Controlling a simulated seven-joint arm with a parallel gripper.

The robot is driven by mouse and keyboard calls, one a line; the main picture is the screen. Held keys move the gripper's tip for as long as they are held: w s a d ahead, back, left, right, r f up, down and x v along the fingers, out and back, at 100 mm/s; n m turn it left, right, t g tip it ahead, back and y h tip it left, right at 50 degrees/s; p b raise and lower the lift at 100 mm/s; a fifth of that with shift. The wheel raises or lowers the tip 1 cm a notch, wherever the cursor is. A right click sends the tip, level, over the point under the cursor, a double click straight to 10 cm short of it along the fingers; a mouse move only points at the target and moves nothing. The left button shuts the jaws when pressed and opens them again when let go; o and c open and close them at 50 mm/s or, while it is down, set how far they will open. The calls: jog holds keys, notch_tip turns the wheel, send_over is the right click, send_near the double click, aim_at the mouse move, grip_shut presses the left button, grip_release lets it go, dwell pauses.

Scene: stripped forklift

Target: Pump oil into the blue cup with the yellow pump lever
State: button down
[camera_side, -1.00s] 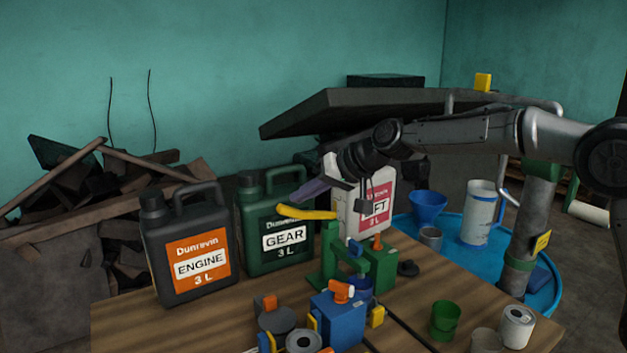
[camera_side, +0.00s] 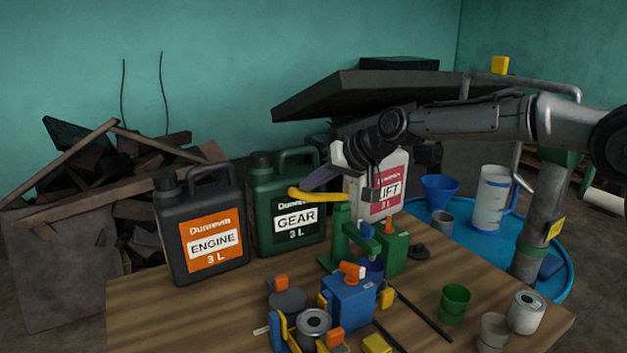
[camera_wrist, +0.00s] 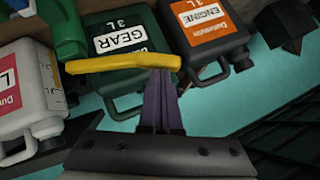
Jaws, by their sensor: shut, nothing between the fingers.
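The yellow pump lever (camera_side: 318,195) sticks out to the left from the top of the green hand pump (camera_side: 342,230); its left end is slightly higher. My gripper (camera_side: 306,187) has purple fingers, shut and empty, just over the lever in the side view. In the wrist view the shut fingertips (camera_wrist: 160,75) meet the yellow lever (camera_wrist: 120,63) near its right end; whether they press on it I cannot tell. The blue cup (camera_side: 371,268) seems to stand under the pump's spout, mostly hidden by the pump and a blue box.
Black ENGINE (camera_side: 212,247) and green GEAR (camera_side: 296,218) cans stand behind the lever, with a white LIFT can (camera_side: 389,190) to the right. A blue box with an orange handle (camera_side: 350,298) stands in front. A green cup (camera_side: 455,303) is front right.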

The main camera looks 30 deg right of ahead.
aim_at(297, 196)
jog(key=shift+a+f, duration=0.1)
jog(key=shift+f, duration=0.1)
jog(key=shift+a+f+n+h, duration=0.25)
jog(key=shift+a+f+h, duration=0.05)
jog(key=shift+f+h, duration=0.2)
jog(key=shift+a+f+n+h, duration=0.25)
jog(key=shift+a+f+h, duration=0.05)
jog(key=shift+f+h, duration=0.2)
jog(key=shift+a+f, duration=0.2)
jog(key=shift+f, duration=0.9)
jog(key=shift+a+f, duration=0.2)
jog(key=shift+f, duration=0.9)
jog(key=shift+s+f, duration=0.1)
jog(key=shift+f, duration=0.1)
jog(key=r, duration=0.5)
jog(key=shift+a+r, duration=0.1)
jog(key=shift+a, duration=0.15)
jog(key=a+v, duration=0.1)
jog(key=v, duration=0.8)
jog(key=shift+s+a+r, duration=0.2)
jog(key=shift+a+r, duration=0.25)
jog(key=shift+a, duration=0.1)
